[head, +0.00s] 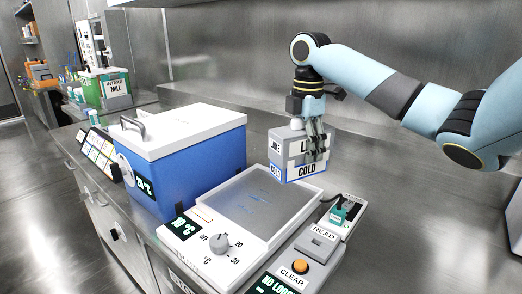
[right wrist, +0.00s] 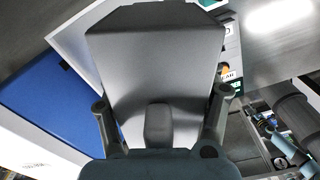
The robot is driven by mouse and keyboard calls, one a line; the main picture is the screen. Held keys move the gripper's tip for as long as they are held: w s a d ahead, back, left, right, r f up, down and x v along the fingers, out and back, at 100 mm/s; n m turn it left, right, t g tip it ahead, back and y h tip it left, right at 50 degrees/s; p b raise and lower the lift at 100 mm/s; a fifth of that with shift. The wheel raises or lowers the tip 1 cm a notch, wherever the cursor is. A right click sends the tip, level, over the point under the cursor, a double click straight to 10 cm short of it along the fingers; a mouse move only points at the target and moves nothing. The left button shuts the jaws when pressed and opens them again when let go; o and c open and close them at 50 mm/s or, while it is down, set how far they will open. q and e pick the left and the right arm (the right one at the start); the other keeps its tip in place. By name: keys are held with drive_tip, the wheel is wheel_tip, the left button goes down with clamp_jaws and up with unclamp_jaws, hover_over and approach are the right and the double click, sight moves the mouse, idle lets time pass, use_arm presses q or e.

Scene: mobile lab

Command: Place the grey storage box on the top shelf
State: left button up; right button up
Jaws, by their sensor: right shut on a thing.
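The grey storage box (head: 283,152) has white labels, one reading COLD with a blue border. It hangs above the back right of a white device with a flat grey plate. My right gripper (head: 315,140) points down from above and is shut on the box. In the right wrist view the gripper's fingers (right wrist: 160,115) stand on either side of a knob on the grey box (right wrist: 155,55), whose top fills the middle. My left gripper is not in view. I cannot tell which surface is the top shelf.
A blue cooler with a white lid (head: 190,130) stands left of the white plate device (head: 205,232). A control panel with an orange button (head: 301,265) lies in front right. A green mill (head: 105,88) stands at the far left.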

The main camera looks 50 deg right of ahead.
sight(304, 164)
drive_tip(key=f+b, duration=0.4)
drive_tip(key=f, duration=0.1)
drive_tip(key=shift+s+d, duration=0.1)
drive_tip(key=shift+s, duration=0.1)
wheel_tip(304, 164, up, 8)
drive_tip(key=p, duration=0.6)
drive_tip(key=shift+r, duration=0.2)
wheel_tip(304, 164, down, 8)
drive_tip(key=b, duration=0.6)
drive_tip(key=shift+r+p, duration=2.8)
drive_tip(key=shift+r, duration=0.75)
wheel_tip(304, 164, down, 7)
drive_tip(key=b, duration=0.5)
drive_tip(key=shift+f+b, duration=0.15)
drive_tip(key=shift+b, duration=0.25)
